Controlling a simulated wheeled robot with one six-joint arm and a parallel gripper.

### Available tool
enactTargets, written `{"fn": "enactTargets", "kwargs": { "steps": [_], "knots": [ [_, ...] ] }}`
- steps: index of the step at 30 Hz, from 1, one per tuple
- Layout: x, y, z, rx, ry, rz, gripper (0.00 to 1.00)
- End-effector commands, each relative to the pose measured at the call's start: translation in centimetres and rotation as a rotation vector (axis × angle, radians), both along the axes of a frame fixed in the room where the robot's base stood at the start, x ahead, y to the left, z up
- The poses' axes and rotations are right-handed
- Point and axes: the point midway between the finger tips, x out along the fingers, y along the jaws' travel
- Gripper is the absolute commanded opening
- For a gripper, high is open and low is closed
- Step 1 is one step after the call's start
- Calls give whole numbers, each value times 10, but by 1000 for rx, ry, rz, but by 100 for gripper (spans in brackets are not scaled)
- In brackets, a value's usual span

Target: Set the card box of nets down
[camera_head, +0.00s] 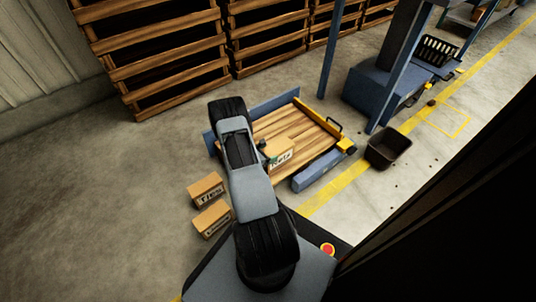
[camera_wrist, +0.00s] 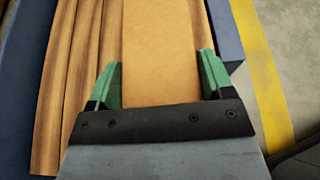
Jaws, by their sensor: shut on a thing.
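The card box of nets (camera_head: 283,151) is a small brown carton with a dark-lettered white label on its side. It is over the wooden slatted deck (camera_head: 318,136) in the head view. In the wrist view the box (camera_wrist: 160,40) is a plain tan face between the green fingers of my gripper (camera_wrist: 160,72). The fingers are shut on its two sides. My arm hides part of the box and most of the gripper in the head view. I cannot tell whether the box touches the slats (camera_wrist: 62,110).
Two labelled card boxes, one (camera_head: 206,188) behind the other (camera_head: 211,220), stand on the floor left of my arm. A blue and yellow frame (camera_head: 327,168) edges the deck. A dark crate (camera_head: 388,150) is on the floor to the right.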

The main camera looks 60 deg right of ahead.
Motion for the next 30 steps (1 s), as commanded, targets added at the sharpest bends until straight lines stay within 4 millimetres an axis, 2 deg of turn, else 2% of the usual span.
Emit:
{"fn": "enactTargets", "kwargs": {
  "steps": [3, 4, 12, 21, 26, 30],
  "knots": [
    [0, 0, -2, -1, 0, 0, 25],
    [0, 0, -3, 0, 1, 0, 75],
    [0, 0, -2, 0, 0, 0, 100],
    [1, 1, 2, 0, 0, 1, 100],
    [8, 21, 13, 0, 1, 5, 100],
    [16, 45, 24, 1, 1, 6, 100]
  ]
}}
